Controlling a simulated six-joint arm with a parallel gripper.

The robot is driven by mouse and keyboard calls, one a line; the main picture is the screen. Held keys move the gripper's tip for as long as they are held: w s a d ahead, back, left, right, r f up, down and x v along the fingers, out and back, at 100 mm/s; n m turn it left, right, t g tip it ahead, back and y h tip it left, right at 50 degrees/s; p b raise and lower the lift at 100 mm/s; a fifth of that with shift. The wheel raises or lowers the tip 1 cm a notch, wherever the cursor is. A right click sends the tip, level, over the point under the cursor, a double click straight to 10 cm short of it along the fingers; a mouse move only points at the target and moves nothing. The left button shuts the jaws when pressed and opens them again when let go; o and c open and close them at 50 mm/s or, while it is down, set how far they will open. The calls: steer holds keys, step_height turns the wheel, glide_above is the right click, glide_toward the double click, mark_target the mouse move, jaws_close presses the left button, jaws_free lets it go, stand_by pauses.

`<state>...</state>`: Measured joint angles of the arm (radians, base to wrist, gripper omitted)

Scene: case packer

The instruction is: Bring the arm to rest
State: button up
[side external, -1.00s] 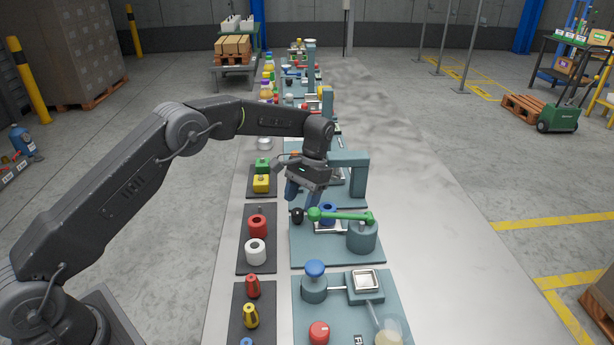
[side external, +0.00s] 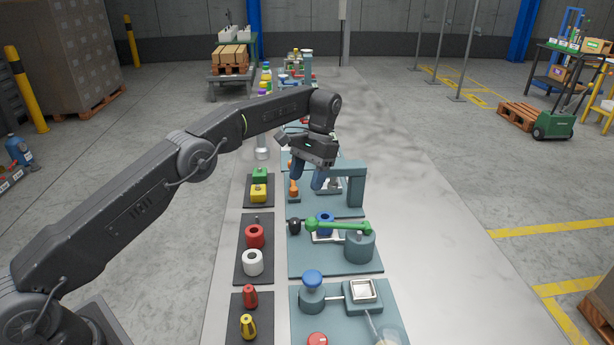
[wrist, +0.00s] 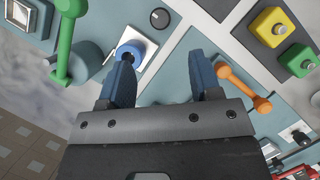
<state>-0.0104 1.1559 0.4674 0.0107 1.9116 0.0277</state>
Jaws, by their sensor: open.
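My gripper (side external: 308,180) is open and empty, held above the row of stations on the bench. Its two blue fingers also show in the wrist view (wrist: 162,85), apart, with nothing between them.
An orange handle (side external: 294,187) stands close to the fingers. The grey bench top (side external: 440,260) is clear at the right.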

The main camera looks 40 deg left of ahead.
steer(key=s+r+t, duration=0.5)
steer(key=s+r, duration=0.8)
steer(key=r, duration=0.4)
steer(key=s+f+t, duration=0.2)
steer(key=s, duration=0.9)
steer(key=s+f+t, duration=0.3)
steer(key=s, duration=0.8)
steer(key=shift+s+d+f, duration=0.15)
steer(key=shift+s+d, duration=0.2)
steer(key=shift+d, duration=0.05)
steer(key=shift+c, duration=0.4)
